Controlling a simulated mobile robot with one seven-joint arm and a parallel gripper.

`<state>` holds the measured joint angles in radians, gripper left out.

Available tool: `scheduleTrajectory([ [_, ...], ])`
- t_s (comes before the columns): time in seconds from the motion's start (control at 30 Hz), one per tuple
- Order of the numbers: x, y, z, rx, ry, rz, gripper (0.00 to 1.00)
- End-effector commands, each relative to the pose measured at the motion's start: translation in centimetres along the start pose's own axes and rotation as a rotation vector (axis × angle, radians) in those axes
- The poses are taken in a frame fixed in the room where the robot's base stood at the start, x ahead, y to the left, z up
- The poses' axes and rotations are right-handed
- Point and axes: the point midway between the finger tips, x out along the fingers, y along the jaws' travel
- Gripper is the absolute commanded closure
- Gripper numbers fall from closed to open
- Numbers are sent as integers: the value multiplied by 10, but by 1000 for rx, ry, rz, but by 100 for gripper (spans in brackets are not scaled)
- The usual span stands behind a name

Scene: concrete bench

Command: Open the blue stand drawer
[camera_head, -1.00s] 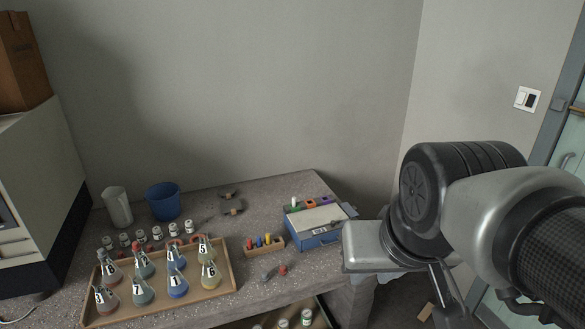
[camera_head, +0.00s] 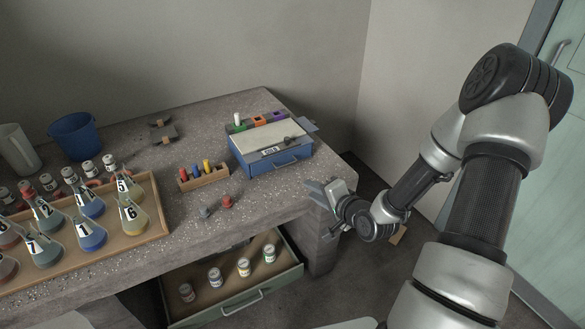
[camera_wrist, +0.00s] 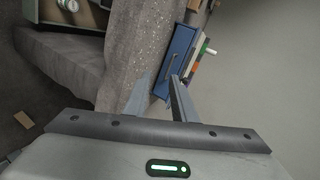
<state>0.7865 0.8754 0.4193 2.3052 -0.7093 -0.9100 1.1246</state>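The blue stand (camera_head: 262,150) sits on the bench near its right corner, with a pale top. Its blue drawer front carries a handle (camera_head: 286,163) and looks shut. My gripper (camera_head: 313,192) is just off the bench's front right edge, in front of and to the right of the stand, apart from it. The stand (camera_wrist: 183,55) also shows in the wrist view, beyond the fingertips (camera_wrist: 160,77). The two fingers are apart with nothing between them, and the handle lies beyond the gap.
A wooden holder (camera_head: 204,178) with coloured pegs and small red (camera_head: 227,202) and grey pieces lie left of the stand. A tray (camera_head: 158,215) of numbered flasks is further left. Below the bench, an open drawer (camera_head: 290,280) holds several vials. Open floor lies right of the bench.

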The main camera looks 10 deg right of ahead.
Motion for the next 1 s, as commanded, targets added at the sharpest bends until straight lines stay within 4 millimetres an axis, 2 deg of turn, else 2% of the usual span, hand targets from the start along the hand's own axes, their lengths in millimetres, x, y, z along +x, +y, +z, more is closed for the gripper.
scheduleTrajectory([
  [0.03,7,12,3,65,8,-63,76],
  [0.2,9,8,3,173,30,-201,76],
  [0.37,20,4,2,188,34,-225,76],
  [0.47,36,1,2,186,33,-225,76],
  [1.0,148,-23,-4,185,33,-222,76],
])
